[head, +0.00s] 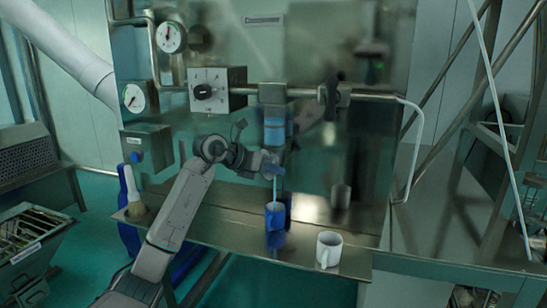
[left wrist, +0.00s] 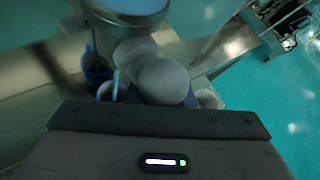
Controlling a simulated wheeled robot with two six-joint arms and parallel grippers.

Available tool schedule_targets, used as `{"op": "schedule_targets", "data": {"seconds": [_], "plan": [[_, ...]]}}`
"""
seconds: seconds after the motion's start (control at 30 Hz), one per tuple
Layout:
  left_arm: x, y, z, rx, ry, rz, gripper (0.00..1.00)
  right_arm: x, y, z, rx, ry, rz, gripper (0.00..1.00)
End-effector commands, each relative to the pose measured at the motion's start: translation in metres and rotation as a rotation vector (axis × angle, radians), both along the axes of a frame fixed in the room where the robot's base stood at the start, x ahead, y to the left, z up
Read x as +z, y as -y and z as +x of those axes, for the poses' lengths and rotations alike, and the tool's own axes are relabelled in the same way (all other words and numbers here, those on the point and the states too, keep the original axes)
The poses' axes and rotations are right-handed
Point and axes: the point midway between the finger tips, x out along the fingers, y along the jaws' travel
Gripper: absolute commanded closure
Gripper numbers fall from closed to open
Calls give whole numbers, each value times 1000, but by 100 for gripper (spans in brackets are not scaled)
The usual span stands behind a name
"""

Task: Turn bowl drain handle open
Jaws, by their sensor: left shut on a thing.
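A cylindrical bowl (head: 275,125) with a blue band hangs from the horizontal pipe in front of the steel panel. In the left wrist view the bowl's metal underside (left wrist: 130,10) shows at the top. My left gripper (head: 268,166) is just below the bowl, shut on what appears to be its drain handle. The handle itself is hidden by the fingers. A blue mug (head: 275,217) stands on the steel shelf below the gripper. A thin pale strip (head: 275,190) runs from near the gripper down to the mug. I cannot tell if it is liquid or a rod. My right gripper is out of view.
A white mug (head: 329,250) stands near the shelf's (head: 225,215) front edge, right of the blue mug. A control box (head: 217,89) with a black knob and pressure gauges are upper left. A brush (head: 132,190) stands at the shelf's left end.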

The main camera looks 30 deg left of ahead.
Motion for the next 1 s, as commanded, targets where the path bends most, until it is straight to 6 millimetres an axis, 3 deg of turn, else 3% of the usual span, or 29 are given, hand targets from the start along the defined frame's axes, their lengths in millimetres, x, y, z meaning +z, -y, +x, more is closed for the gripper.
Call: {"op": "schedule_targets", "data": {"seconds": [0.1,0.4,1.0], "plan": [[3,0,0,-1,-21,86,100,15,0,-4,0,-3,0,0],[-1,-3,-1,-1,-58,239,100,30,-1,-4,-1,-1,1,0],[-4,-5,-1,0,-71,298,100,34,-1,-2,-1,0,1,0]]}}
